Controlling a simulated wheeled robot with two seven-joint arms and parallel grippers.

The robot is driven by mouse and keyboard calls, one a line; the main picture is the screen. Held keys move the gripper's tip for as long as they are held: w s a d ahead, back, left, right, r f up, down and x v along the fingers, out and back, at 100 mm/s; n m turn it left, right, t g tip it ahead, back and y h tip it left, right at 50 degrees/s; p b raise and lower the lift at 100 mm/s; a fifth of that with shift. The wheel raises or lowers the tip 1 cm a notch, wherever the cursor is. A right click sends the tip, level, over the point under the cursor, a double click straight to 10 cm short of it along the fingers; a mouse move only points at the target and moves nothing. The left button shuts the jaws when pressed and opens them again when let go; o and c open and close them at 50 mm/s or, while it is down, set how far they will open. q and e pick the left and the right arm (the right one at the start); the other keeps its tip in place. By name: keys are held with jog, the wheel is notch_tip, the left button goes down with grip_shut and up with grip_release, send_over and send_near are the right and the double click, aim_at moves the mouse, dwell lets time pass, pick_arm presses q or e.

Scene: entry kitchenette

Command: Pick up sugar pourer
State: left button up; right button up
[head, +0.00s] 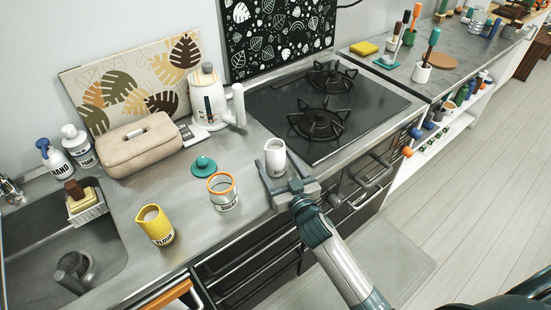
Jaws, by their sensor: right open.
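A white pourer (275,157) stands upright on the steel counter beside the hob's front left corner; I can read no label on it. A jar (222,193) with an orange rim and a label reading SUGAR stands to its left. My right gripper (283,172) is open at the near side of the white pourer, fingers pointing toward it, one on each side of its lower part. The gripper hides the pourer's base, and I cannot tell whether they touch. My left gripper is not in view.
A teal lid (204,166) lies behind the jar, and a yellow FLOUR pitcher (155,225) stands to its left. A white kettle (208,98), a beige bread box (139,145) and the black hob (327,105) are behind. The sink (60,250) is at left.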

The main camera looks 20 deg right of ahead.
jog(key=shift+w+a, duration=0.1)
jog(key=shift+w, duration=0.3)
jog(key=c, duration=1.3)
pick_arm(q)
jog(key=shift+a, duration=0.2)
pick_arm(e)
jog(key=shift+r, duration=0.15)
